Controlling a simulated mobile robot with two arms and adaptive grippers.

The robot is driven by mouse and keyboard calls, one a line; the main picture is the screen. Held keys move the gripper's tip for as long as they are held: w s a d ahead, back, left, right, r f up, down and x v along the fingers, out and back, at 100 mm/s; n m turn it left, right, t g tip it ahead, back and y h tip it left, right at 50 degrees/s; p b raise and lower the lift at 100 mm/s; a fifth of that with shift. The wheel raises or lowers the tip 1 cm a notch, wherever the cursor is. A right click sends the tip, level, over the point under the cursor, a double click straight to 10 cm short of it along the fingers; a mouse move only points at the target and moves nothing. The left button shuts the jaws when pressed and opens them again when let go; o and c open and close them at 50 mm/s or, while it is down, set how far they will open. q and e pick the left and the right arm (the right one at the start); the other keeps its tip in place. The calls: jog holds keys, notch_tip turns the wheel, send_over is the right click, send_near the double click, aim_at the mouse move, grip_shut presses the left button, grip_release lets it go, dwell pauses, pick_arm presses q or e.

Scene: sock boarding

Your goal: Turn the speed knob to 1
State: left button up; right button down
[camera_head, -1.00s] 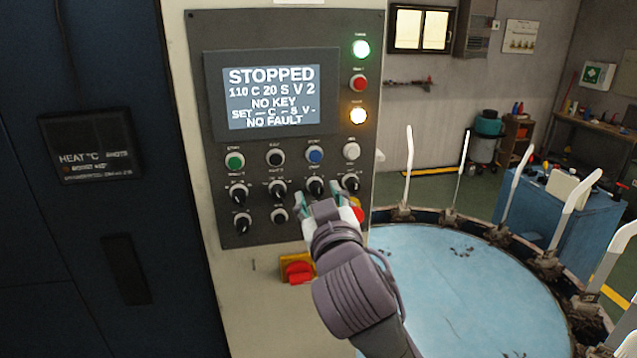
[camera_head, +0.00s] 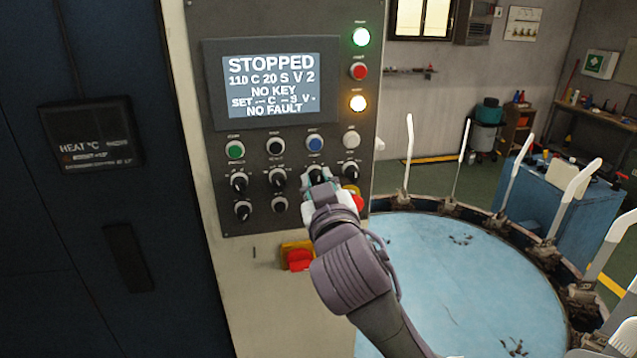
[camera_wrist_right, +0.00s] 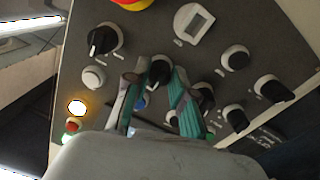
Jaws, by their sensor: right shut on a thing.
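The control panel (camera_head: 382,60) has a screen (camera_head: 270,85) reading STOPPED, 110 C 20 S V 2, NO KEY, NO FAULT. Below it are two rows of black knobs with labels too small to read. My right gripper (camera_head: 318,184) is at the third knob of the upper row and partly hides it. In the right wrist view, the fingers (camera_wrist_right: 157,86) are shut on this black knob (camera_wrist_right: 160,69), one on each side. Its pointer setting cannot be read. My left gripper is not in view.
Another black knob (camera_head: 350,173) sits close right of my gripper, and one (camera_head: 278,178) to its left. A red emergency button (camera_head: 357,203) is just below right. A red switch (camera_head: 299,259) is lower down. A round blue table (camera_head: 450,290) with upright white boards stands at right.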

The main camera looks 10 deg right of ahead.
aim_at(315, 119)
jog(key=shift+n, duration=0.3)
jog(key=n, duration=0.4)
jog(key=shift+n, duration=2.1)
jog(key=c, duration=1)
grip_release()
jog(key=shift+o, duration=0.2)
notch_tip(315, 119, up, 9)
jog(key=shift+s+r, duration=0.1)
jog(key=shift+r, duration=0.4)
